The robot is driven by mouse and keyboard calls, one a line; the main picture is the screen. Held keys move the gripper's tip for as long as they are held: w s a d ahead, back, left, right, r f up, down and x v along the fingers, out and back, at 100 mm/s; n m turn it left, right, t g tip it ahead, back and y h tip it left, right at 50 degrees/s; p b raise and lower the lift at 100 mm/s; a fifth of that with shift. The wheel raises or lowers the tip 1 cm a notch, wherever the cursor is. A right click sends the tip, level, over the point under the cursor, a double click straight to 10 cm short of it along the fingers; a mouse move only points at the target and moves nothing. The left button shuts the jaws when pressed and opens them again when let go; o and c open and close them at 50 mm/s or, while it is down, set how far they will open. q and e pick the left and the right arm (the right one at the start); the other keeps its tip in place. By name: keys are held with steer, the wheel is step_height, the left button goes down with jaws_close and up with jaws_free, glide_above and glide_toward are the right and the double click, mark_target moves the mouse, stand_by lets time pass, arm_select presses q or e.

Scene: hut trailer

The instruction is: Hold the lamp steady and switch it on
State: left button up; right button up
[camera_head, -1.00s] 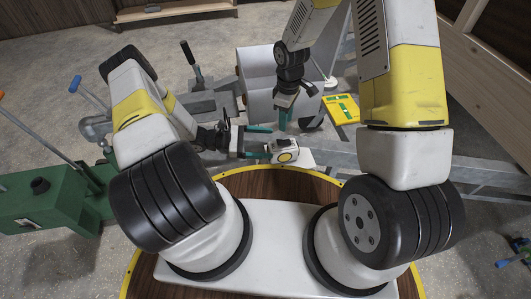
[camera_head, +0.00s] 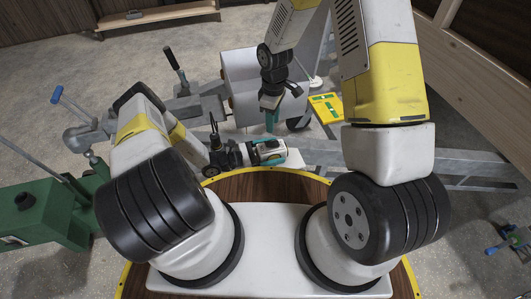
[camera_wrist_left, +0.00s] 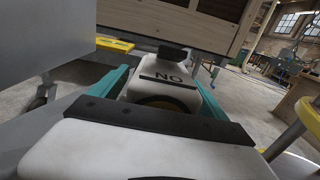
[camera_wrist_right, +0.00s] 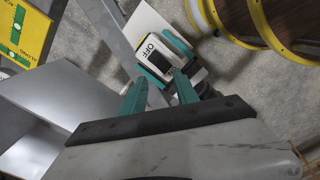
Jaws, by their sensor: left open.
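The lamp is a small white box (camera_head: 267,148) on a pale plate by the trailer frame. The left wrist view shows its white body (camera_wrist_left: 160,68) with a black label, text upside down, and part of a yellow ring. In the right wrist view the lamp (camera_wrist_right: 152,47) shows the word OFF and a dark switch. My left gripper (camera_head: 277,152) is open, with one teal finger on each side of the lamp; I cannot tell whether they touch it. My right gripper (camera_wrist_right: 160,76) has its fingers apart and empty, above the lamp and pointing down toward it.
A grey trailer box (camera_head: 240,75) stands behind the lamp, close to my right gripper. Green equipment (camera_head: 45,215) stands at the left. A wooden bench (camera_head: 160,15) is far back.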

arm_select(q)
steer(key=shift+d, duration=0.15)
steer(key=c, duration=1.6)
steer(key=shift+c, duration=0.5)
arm_select(e)
steer(key=shift+c, duration=1)
steer(key=shift+d, duration=0.2)
steer(key=c, duration=0.4)
steer(key=d+m, duration=0.1)
steer(key=r+m+y, duration=0.1)
steer(key=m, duration=0.1)
steer(key=d+m+g, duration=0.1)
steer(key=m, duration=0.1)
steer(key=shift+w+d+r+y, duration=0.35)
steer(key=shift+w+r+y, duration=0.05)
jaws_close()
steer(key=shift+w+d+r+m+y, duration=0.25)
steer(key=shift+r+m+y, duration=0.25)
steer(key=shift+m, duration=0.45)
steer(key=shift+w+d+r+m+y, duration=0.1)
steer(key=shift+w+r+m+y, duration=0.3)
steer(key=shift+m, duration=0.5)
steer(key=shift+w+d+r+m+y, duration=0.2)
steer(key=shift+r+m+y, duration=0.4)
steer(key=shift+m, duration=0.35)
